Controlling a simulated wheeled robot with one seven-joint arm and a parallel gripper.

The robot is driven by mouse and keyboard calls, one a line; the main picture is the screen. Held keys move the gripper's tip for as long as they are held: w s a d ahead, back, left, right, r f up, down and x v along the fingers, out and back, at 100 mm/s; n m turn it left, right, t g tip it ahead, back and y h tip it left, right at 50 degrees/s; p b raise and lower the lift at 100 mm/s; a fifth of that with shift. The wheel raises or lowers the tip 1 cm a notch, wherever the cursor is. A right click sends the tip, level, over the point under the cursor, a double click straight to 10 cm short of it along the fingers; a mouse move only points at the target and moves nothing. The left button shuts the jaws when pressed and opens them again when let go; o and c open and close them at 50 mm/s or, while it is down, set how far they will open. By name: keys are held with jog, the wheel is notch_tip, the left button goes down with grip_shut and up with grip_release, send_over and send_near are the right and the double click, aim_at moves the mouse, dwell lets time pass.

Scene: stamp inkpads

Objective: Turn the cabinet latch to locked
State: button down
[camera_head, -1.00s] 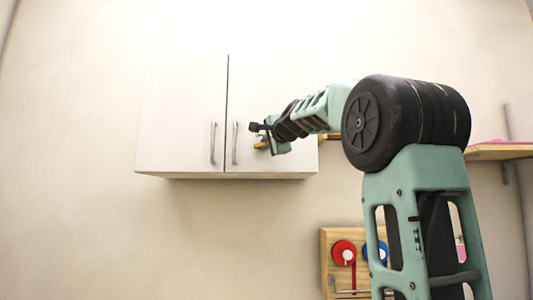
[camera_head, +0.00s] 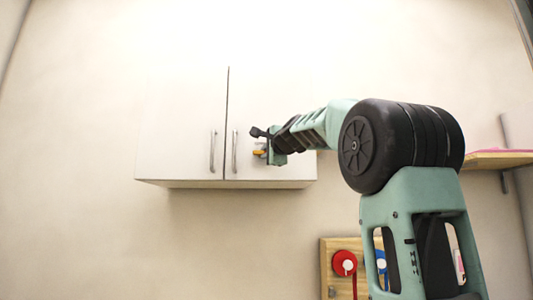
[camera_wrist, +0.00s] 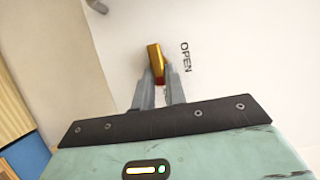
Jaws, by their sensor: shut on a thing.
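The white cabinet (camera_head: 180,130) hangs on the wall with two closed doors, each with a vertical metal handle near the middle seam. The latch (camera_wrist: 155,62) is a gold-orange lever on the right door; the word OPEN is printed beside it in the wrist view. In the head view a bit of the latch (camera_head: 259,152) shows beside my gripper. My gripper (camera_wrist: 160,82) is shut on the latch, with its two grey fingers on either side of the lever. In the head view my gripper (camera_head: 268,150) is at the right door, right of its handle.
A wooden board (camera_head: 328,265) with a red reel (camera_head: 345,262) and a blue one is on the wall below right. A wooden shelf (camera_head: 495,159) sits at the far right. The wall below the cabinet is clear.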

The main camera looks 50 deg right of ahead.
jog(key=c, duration=1.4)
grip_release()
jog(key=shift+w, duration=0.15)
jog(key=shift+c, duration=0.2)
jog(key=b+v, duration=0.9)
jog(key=v, duration=0.8)
jog(key=shift+s, duration=0.25)
jog(key=shift+f, duration=0.1)
